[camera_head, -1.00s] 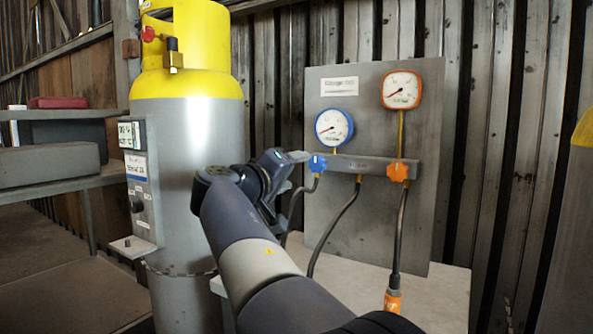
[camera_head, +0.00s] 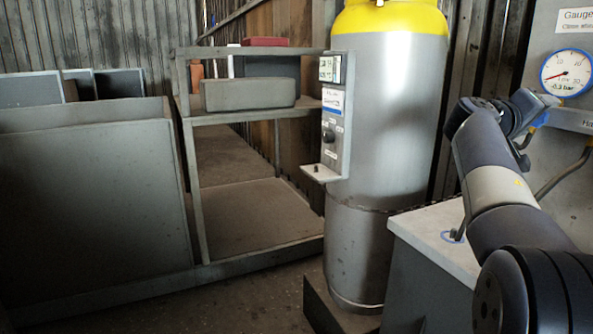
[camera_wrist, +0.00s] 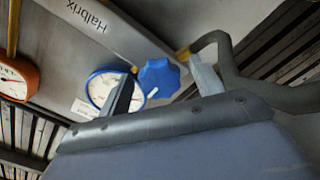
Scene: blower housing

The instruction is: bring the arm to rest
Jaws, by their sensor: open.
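My arm reaches up from the lower right of the head view. My gripper (camera_head: 545,105) is at its end, in front of the gauge panel (camera_head: 575,100). In the wrist view the two fingers of my gripper (camera_wrist: 163,85) stand apart. A blue knob (camera_wrist: 159,78) shows between them, and nothing is clamped. How far the fingertips are from the knob I cannot tell.
A yellow-topped grey cylinder (camera_head: 385,130) with a control box (camera_head: 333,115) stands left of my arm. A pale bench top (camera_head: 425,232) lies below the arm. Shelving (camera_head: 245,265) and a grey bin (camera_head: 90,200) are at the left. An orange-rimmed gauge (camera_wrist: 14,78) and a bent hose (camera_wrist: 228,72) show in the wrist view.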

